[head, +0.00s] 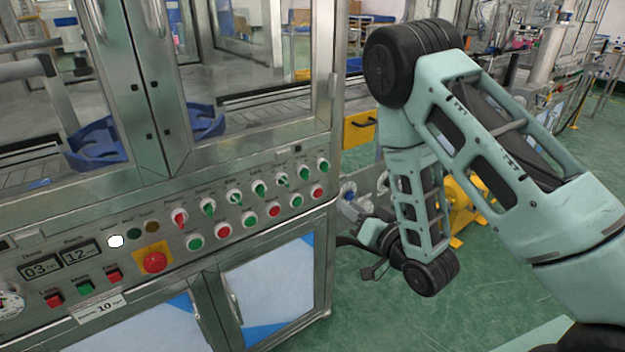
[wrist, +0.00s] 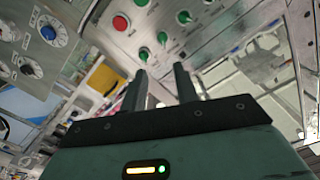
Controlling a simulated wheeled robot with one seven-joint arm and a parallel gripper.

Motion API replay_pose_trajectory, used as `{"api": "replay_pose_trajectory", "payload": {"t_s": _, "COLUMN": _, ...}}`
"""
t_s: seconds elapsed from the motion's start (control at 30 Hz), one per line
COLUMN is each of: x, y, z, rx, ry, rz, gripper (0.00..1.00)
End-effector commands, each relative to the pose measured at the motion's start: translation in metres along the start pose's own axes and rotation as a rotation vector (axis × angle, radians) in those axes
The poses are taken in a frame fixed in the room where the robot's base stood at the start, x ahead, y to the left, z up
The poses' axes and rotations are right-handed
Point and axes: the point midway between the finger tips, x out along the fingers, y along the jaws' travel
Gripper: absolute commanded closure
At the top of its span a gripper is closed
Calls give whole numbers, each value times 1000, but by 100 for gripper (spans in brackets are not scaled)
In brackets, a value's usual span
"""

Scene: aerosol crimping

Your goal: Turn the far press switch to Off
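The machine's control panel (head: 130,225) carries a slanted row of turn switches with small labels that I cannot read, so I cannot tell by label which one is the far press switch. The rightmost switch (head: 322,164) is at the panel's right end, with another green-handled switch (head: 302,173) to its left. In the wrist view a green switch handle (wrist: 144,54) shows just beyond the left fingertip, with another green handle (wrist: 162,38) beyond it. My gripper (wrist: 161,76) is open with nothing between its fingers. In the head view it is right of the panel's end, partly hidden by my arm.
Red and green push buttons, including a red one (head: 317,191), sit below the switches. A red emergency button (head: 154,262) is farther left. In the wrist view a side panel with a blue dial (wrist: 47,32) is at left. Green floor (head: 380,310) lies right of the cabinet.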

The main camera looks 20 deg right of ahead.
Motion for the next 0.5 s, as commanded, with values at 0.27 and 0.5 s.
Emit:
{"api": "replay_pose_trajectory", "payload": {"t_s": 0.27, "x": 43, "y": -6, "z": -7, "rx": 3, "ry": 17, "rz": -12, "gripper": 70}}
{"api": "replay_pose_trajectory", "payload": {"t_s": 0.5, "x": 93, "y": -6, "z": -8, "rx": 2, "ry": 17, "rz": -11, "gripper": 70}}
